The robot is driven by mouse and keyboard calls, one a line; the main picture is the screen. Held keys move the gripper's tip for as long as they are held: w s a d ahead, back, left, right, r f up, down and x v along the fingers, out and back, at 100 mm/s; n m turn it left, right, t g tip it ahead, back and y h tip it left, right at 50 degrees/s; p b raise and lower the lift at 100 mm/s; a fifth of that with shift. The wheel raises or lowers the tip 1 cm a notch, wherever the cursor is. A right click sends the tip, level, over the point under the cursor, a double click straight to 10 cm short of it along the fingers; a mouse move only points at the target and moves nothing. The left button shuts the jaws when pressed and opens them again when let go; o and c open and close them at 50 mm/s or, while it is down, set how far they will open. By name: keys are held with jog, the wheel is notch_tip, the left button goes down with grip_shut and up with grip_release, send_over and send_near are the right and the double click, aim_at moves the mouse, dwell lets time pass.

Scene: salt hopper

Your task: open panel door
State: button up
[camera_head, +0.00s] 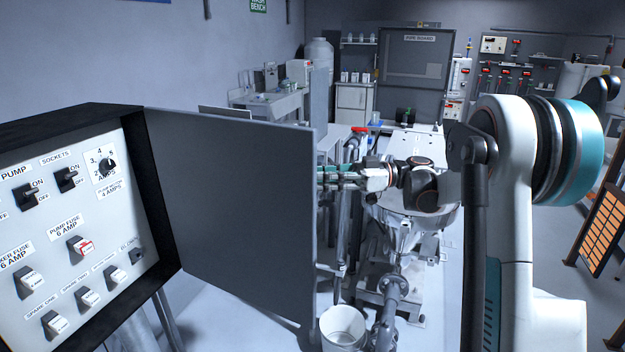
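The panel door (238,215) is a flat grey sheet hinged to the right side of the black panel box (150,240). It stands swung well open. The white panel face (60,250) is uncovered, with switches, fuses and labels in view. My gripper (328,178) is at the door's right edge, partly behind the door. Its fingertips are hidden by the door, so I cannot tell whether it is open, shut or touching the door.
A white bucket (343,328) and metal pipework stand on the floor below my gripper. A bench with a sink (272,100) stands at the back. An orange slatted rack (604,215) is at the far right. Some floor is clear at right.

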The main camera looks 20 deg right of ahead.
jog(key=v, duration=0.9)
